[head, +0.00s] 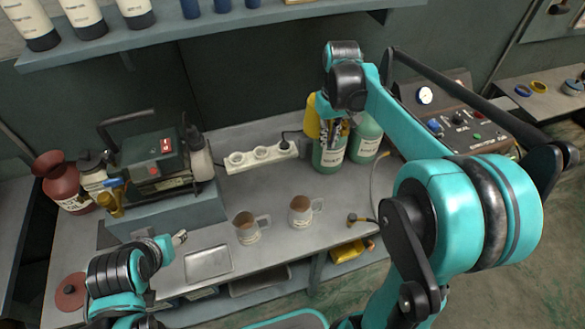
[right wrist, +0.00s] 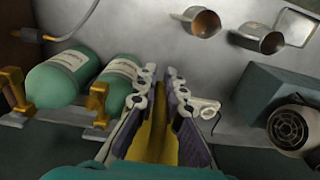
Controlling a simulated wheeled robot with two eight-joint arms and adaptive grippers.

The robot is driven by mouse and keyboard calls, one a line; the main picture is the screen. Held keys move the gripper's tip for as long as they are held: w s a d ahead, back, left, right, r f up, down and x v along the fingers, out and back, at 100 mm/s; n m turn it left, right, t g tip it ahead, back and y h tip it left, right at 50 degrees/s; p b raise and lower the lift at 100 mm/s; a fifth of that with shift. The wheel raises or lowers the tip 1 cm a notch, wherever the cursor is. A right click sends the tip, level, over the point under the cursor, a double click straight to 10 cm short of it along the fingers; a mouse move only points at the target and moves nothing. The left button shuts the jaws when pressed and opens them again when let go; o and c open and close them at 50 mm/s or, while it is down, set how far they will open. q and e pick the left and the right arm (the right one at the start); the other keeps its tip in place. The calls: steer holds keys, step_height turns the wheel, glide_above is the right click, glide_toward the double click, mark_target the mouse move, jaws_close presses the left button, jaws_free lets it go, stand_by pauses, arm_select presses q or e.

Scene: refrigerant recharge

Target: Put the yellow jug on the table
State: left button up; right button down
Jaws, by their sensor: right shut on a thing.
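The yellow jug (head: 313,118) shows in the head view at the back of the grey table (head: 282,196), partly hidden behind my right gripper (head: 334,128) and a green bottle. In the right wrist view a yellow strip of the jug (right wrist: 157,133) lies between the two fingers of my right gripper (right wrist: 160,82), which is shut on it. I cannot tell whether the jug's base touches the table. My left gripper (head: 176,240) is low at the left, over the table's front part near a metal tray; its fingers are too small to read.
Two green bottles (head: 330,152) stand beside the right gripper. A white power strip (head: 262,156) lies left of the jug. Two mugs (head: 300,212) and a metal tray (head: 208,263) are on the front of the table. A green machine (head: 160,160) stands left, a gauge panel (head: 455,118) right.

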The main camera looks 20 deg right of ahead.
steer(key=b, duration=0.8)
glide_above(320, 194)
steer(key=s, duration=0.2)
steer(key=f, duration=1.5)
steer(key=a+f, duration=0.1)
steer(key=f, duration=0.7)
steer(key=shift+w+f, duration=0.1)
steer(key=shift+f, duration=0.2)
steer(key=shift+d+f+b, duration=0.1)
steer(key=shift+f+b, duration=0.45)
steer(key=shift+f, duration=1.45)
steer(key=shift+f, duration=0.15)
steer(key=c, duration=1.6)
jaws_free()
steer(key=shift+c, duration=0.2)
